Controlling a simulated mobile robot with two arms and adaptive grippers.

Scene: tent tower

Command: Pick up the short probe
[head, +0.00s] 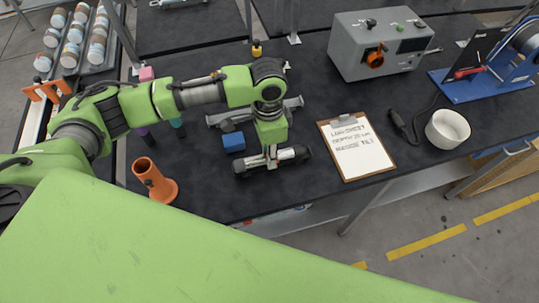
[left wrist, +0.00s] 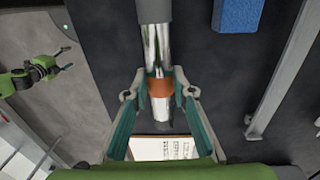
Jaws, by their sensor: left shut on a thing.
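The short probe (head: 291,156) is a silver cylinder with dark end caps, lying level near the front edge of the dark bench. My left gripper (head: 271,163) points down over its middle, with its fingers closed around it. In the left wrist view the probe (left wrist: 151,47) runs between the two fingers (left wrist: 160,104) and shows a copper-coloured band. I cannot tell whether the probe touches the bench or hangs just above it.
A blue block (head: 234,142) and a grey metal rail (head: 292,103) sit just behind the probe. An orange holder (head: 147,171) stands to the left. A clipboard (head: 357,150) lies to the right, with a white bowl (head: 447,129) and a grey instrument box (head: 360,47) beyond.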

